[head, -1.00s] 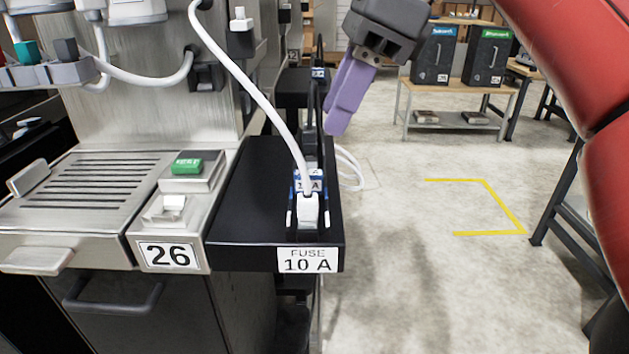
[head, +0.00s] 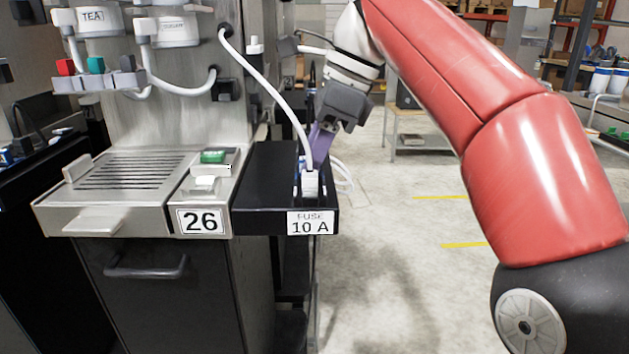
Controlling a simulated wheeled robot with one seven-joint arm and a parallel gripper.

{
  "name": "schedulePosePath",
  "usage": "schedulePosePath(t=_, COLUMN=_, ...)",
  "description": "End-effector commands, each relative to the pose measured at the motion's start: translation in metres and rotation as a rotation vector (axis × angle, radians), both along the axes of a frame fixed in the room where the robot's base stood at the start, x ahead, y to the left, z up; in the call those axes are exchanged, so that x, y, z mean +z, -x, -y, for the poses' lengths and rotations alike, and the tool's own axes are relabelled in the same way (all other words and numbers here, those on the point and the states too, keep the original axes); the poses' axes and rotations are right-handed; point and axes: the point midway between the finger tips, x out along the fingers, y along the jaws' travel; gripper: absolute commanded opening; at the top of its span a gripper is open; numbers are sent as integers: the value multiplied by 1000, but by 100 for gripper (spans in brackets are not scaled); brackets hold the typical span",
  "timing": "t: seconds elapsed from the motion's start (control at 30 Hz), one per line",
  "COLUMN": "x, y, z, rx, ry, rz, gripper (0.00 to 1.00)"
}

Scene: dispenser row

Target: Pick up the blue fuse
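My gripper (head: 319,150) has purple fingers that point down at the rear of the black shelf labelled "FUSE 10 A" (head: 262,190). The fingertips are close behind a white plug (head: 311,184) that stands on this shelf with a white cable. Small blue patches show beside the plug, at the fingertips. I cannot tell whether they are the blue fuse, since the plug, cable and fingers cover most of that spot. I see the fingers nearly side-on, so their gap and anything between them are hidden.
A steel machine marked 26 (head: 201,220) stands left of the shelf, with a drip tray (head: 130,170) and a green switch (head: 214,156). The cable (head: 262,88) arches from the machine to the plug. Right of the shelf is open concrete floor (head: 400,280).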

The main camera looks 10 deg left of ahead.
Motion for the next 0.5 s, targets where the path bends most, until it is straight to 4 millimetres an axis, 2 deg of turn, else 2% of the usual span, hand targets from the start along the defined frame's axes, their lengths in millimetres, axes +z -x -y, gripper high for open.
schedulePosePath(t=0.2, x=0, y=0, z=0, rx=-1, ry=0, rz=2, gripper=37)
schedulePosePath(t=0.5, x=1, y=0, z=0, rx=0, ry=-1, rz=2, gripper=0)
